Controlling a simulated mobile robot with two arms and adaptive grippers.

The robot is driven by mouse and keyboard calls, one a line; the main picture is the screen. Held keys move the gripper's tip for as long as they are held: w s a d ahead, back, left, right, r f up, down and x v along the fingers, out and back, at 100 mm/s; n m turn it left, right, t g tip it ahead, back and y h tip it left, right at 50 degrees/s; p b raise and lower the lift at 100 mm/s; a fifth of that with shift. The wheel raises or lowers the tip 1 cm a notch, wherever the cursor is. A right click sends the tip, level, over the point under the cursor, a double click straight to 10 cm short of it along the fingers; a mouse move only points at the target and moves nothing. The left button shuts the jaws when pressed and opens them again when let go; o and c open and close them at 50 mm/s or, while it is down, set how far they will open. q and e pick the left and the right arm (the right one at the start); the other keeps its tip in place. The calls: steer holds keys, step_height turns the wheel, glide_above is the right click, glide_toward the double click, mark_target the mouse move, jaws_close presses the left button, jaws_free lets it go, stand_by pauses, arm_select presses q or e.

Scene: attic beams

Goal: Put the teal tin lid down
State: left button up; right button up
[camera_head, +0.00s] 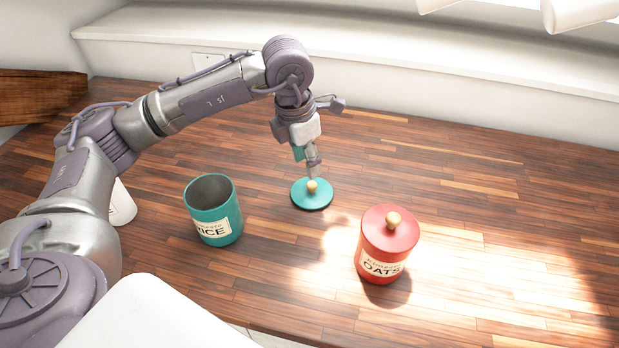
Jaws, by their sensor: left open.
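The teal tin lid (300,200) with a round wooden knob lies flat, knob up, on the wooden worktop, with a dark edge beneath it. My left gripper (313,174) points down just above the lid, its fingertips at the knob. It is open; whether a finger still touches the knob I cannot tell. The teal tin (215,216), labelled RICE, stands upright and uncovered to the left of the lid. My right gripper is not in view.
A red OATS tin (375,248) with its red lid on stands to the right, nearer the front. A white container (122,206) is partly hidden behind my left arm. The worktop (470,190) is clear at the right and back. A white ledge (400,70) runs behind.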

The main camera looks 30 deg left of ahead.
arm_select(q)
steer(key=shift+s+a+r, duration=0.1)
steer(key=shift+s+r, duration=0.05)
steer(key=shift+r, duration=1)
steer(key=shift+s+a+r, duration=0.1)
steer(key=shift+s+r, duration=0.05)
steer(key=shift+r, duration=0.95)
